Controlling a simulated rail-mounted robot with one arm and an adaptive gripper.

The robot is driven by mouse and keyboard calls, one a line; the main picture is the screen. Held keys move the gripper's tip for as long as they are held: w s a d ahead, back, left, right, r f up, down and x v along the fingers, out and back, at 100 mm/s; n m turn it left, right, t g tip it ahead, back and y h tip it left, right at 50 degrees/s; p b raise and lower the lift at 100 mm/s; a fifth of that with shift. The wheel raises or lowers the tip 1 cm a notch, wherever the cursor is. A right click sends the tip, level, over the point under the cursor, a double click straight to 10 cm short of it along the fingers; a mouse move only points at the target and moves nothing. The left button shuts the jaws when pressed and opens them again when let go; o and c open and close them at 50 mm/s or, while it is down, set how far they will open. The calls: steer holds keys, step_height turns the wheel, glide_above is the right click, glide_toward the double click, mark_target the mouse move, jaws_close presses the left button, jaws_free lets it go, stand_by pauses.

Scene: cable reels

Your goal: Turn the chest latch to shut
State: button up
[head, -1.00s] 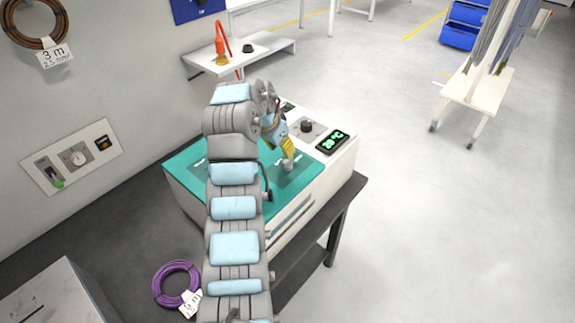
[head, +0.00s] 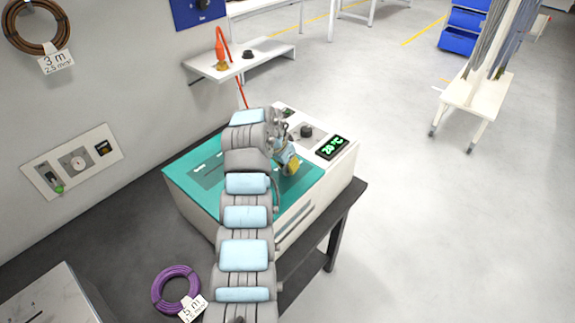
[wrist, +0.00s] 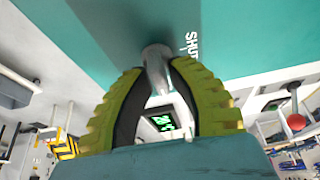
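The chest (head: 290,225) is a white box with a teal lid (head: 190,172) on a dark table. In the wrist view, the chest latch (wrist: 157,52) is a small grey handle on the teal lid (wrist: 230,40), left of the white word SHUT (wrist: 192,44). My gripper (head: 291,168) is low over the right part of the lid. In the wrist view, the yellow-green fingers of my gripper (wrist: 158,72) are on both sides of the latch, with their dark pads against it. The gripper hides the latch in the head view.
A control panel with a black knob (head: 306,131) and green display (head: 333,147) lies behind the lid. A purple cable coil (head: 176,290) is at lower left. A shelf (head: 250,62) holds an orange tool. A white rack (head: 470,95) stands on open floor at right.

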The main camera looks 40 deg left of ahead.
jaws_close()
steer(key=shift+n, duration=0.4)
steer(key=n+y+p, duration=0.1)
steer(key=n, duration=0.2)
steer(key=shift+d+n+g+y+p, duration=0.1)
steer(key=shift+n+g+y+p, duration=0.2)
steer(key=shift+n+y+p, duration=0.1)
steer(key=n+g+y, duration=0.1)
steer(key=n, duration=0.3)
steer(key=shift+f+n, duration=0.15)
steer(key=shift+n, duration=0.15)
steer(key=n+g+y+b, duration=0.1)
steer(key=n, duration=0.2)
steer(key=shift+n+b, duration=0.3)
steer(key=shift+n+g+y+b, duration=0.15)
steer(key=shift+n+g+b, duration=0.3)
steer(key=shift+n+b, duration=0.55)
steer(key=shift+n+g+y+b, duration=0.15)
steer(key=shift+n+g+b, duration=0.3)
steer(key=shift+n, duration=1.25)
